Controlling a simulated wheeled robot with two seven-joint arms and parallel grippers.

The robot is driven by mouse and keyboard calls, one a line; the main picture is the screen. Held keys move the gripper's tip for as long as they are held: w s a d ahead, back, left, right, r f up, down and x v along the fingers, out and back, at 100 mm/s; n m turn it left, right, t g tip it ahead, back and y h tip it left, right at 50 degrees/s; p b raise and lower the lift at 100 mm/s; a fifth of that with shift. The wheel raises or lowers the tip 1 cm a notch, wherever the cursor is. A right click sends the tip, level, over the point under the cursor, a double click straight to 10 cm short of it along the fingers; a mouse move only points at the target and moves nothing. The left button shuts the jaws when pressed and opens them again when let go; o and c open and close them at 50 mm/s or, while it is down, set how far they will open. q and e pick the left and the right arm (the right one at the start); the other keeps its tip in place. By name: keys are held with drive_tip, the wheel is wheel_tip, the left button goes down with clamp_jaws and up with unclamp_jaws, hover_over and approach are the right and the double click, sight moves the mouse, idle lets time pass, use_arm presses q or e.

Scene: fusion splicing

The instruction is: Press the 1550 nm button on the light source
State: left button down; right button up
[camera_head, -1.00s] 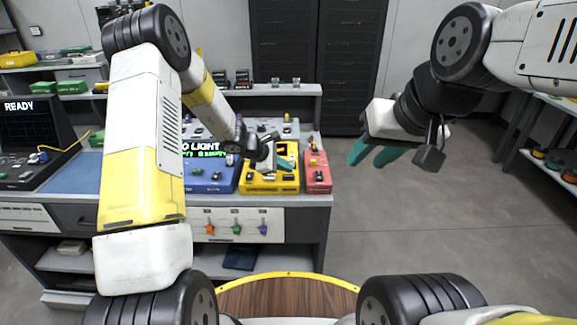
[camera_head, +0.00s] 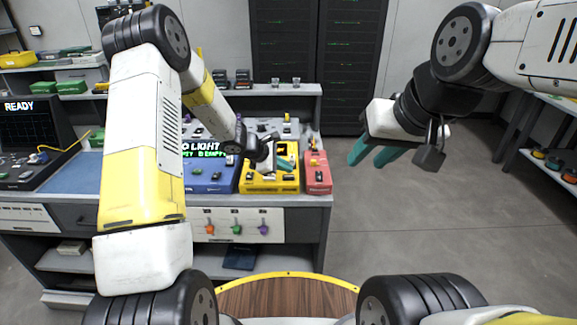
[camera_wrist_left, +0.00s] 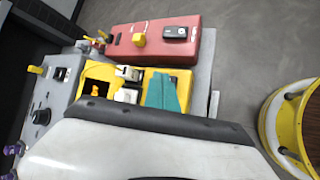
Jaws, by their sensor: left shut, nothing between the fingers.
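My left gripper (camera_head: 286,163) is shut and empty, with its teal fingers together over the yellow device (camera_head: 270,187) on the bench. In the left wrist view the shut fingers (camera_wrist_left: 166,93) cover part of the yellow device (camera_wrist_left: 184,78), beside two small white-and-black parts (camera_wrist_left: 127,84). A red device (camera_head: 318,174) stands just right of the yellow one. In the left wrist view it carries a yellow knob and a black switch. My right gripper (camera_head: 372,155) is open and empty, held over the floor right of the bench.
A blue device (camera_head: 208,183) with a green-lettered display stands left of the yellow one. A grey panel with knobs (camera_wrist_left: 45,110) shows in the left wrist view. A monitor reading READY (camera_head: 28,125) is at the far left. The floor (camera_head: 430,230) right of the bench is clear.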

sight(286, 177)
use_arm(q)
drive_tip(key=shift+f, duration=0.35)
drive_tip(key=shift+f, duration=0.5)
idle(0.5)
idle(0.3)
drive_tip(key=shift+r, duration=0.9)
drive_tip(key=shift+r, duration=2.55)
